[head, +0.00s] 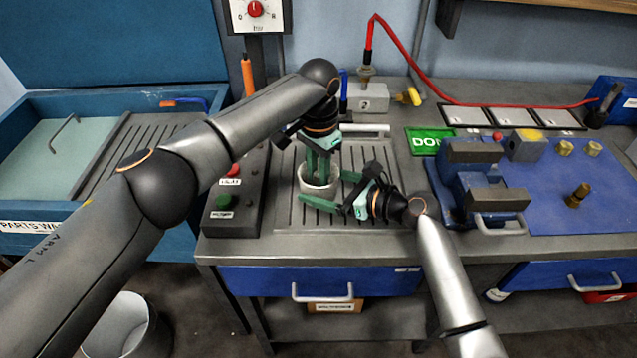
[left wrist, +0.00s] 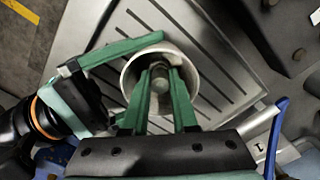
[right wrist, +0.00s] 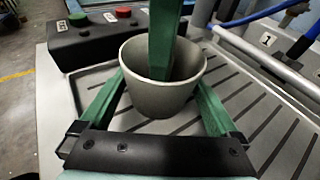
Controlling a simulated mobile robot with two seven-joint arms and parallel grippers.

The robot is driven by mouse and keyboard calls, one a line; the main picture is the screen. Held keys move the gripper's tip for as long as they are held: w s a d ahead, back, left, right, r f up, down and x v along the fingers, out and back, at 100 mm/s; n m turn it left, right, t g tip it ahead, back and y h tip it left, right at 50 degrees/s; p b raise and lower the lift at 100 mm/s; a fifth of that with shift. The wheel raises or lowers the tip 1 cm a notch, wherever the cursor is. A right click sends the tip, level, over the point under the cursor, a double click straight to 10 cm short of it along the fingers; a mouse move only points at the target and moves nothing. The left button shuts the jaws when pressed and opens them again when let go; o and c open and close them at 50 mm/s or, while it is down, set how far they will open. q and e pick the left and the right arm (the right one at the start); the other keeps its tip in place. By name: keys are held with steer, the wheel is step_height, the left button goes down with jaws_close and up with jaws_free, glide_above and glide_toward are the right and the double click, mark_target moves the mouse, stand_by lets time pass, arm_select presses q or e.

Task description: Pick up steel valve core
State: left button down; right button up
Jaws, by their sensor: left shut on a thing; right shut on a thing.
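A pale cup (head: 310,187) stands on the ribbed metal tray (head: 290,215) in the middle of the bench. My left gripper (head: 319,170) points down into the cup. In the left wrist view its fingers are shut on a grey metal cylinder, apparently the steel valve core (left wrist: 159,77), inside the cup. My right gripper (head: 325,190) is shut on the cup's outside, one finger on each side, as the right wrist view (right wrist: 165,100) also shows. The lower part of the core is hidden by the cup and fingers.
A control box with red and green buttons (head: 236,200) sits left of the tray. A numbered grey block (head: 366,98) stands behind. At right are a vise (head: 480,180), a green sign (head: 430,141) and a blue mat (head: 560,215) with brass parts (head: 580,195).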

mark_target(318, 175)
arm_select(q)
step_height(318, 175, up, 10)
steer(key=shift+r, duration=0.1)
arm_select(e)
steer(key=o, duration=0.5)
steer(key=shift+o, duration=0.2)
steer(key=v, duration=1.2)
steer(key=shift+r, duration=0.1)
steer(key=shift+s, duration=0.1)
arm_select(q)
steer(key=shift+s, duration=0.1)
arm_select(e)
steer(key=shift+s, duration=0.1)
